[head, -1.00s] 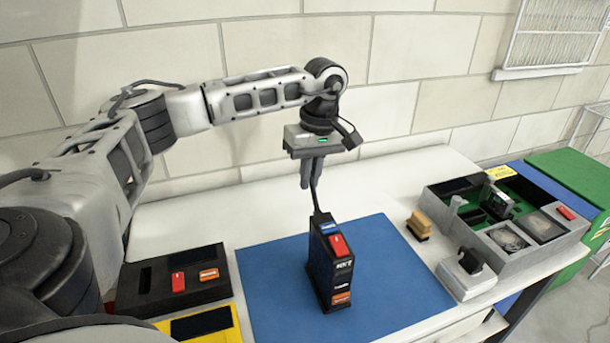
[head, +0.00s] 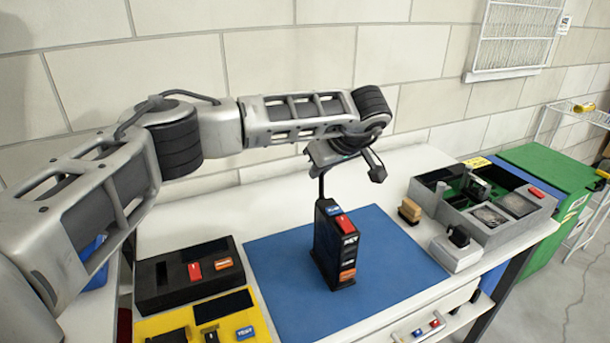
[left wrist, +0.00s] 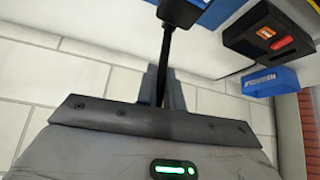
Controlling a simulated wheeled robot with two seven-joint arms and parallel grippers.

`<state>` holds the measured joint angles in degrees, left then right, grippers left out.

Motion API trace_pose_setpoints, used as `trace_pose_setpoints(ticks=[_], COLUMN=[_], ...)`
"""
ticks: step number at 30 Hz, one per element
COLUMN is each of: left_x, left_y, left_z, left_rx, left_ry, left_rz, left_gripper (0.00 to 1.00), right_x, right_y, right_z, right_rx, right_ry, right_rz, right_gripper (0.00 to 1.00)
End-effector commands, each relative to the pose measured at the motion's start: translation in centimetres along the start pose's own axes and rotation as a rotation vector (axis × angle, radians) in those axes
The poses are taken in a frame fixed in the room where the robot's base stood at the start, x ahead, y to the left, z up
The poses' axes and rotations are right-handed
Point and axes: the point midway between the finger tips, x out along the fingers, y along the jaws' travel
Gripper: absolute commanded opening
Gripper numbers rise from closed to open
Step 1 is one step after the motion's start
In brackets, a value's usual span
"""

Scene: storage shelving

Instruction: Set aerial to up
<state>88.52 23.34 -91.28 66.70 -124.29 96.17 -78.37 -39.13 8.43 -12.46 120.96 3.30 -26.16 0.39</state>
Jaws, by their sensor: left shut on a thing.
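A black handheld device (head: 325,250) with a red button, a blue label and an orange label stands upright on the blue mat (head: 275,270). Its thin black aerial (head: 321,186) rises close to vertical from the device's top. My left gripper (head: 321,168) is above the device and shut on the upper part of the aerial; its fingers are mostly hidden in the head view. In the left wrist view the aerial (left wrist: 167,50) runs between the fingers (left wrist: 161,88) to the black device at the top edge. My right gripper is not in view.
A black tray (head: 160,295) with red and orange parts and a yellow tray (head: 262,325) lie left of the mat. A wooden-handled brush (head: 409,210), a white block (head: 455,255) and a grey sectioned box (head: 540,205) stand right. The wall is behind.

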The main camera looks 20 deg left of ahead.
Motion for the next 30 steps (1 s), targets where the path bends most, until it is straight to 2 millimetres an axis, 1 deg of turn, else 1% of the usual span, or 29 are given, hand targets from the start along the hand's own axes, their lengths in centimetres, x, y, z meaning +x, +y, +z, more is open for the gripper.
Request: trace_pose_setpoints(ticks=[1,6,9,23,24,25,26,30], left_x=[-0.1,-0.43,-0.54,-0.56,-0.54,-0.54,-0.55,-0.58], left_y=[0.38,1.01,1.19,1.26,1.26,1.25,1.25,1.24], left_z=[0.55,1.02,1.17,1.28,1.29,1.28,1.25,1.14], left_rx=[0.006,0.007,0.007,0.007,0.007,0.007,0.007,0.005], left_ry=[0.017,0.068,0.083,0.092,0.091,0.091,0.092,0.093], left_rz=[0.007,0.019,0.023,0.024,0.024,0.024,0.024,0.024], left_gripper=[0.0,0.0,0.0,0.0,0.2,0.28,0.31,0.31], right_x=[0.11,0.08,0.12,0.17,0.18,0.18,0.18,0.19], right_y=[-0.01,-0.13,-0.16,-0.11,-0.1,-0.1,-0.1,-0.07], right_z=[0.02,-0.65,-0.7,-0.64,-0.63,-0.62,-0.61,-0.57], right_rx=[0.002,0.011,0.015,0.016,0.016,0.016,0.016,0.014], right_ry=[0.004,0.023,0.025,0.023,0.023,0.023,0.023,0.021], right_rz=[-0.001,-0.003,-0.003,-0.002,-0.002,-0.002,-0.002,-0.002], right_gripper=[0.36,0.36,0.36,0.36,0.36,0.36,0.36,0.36])
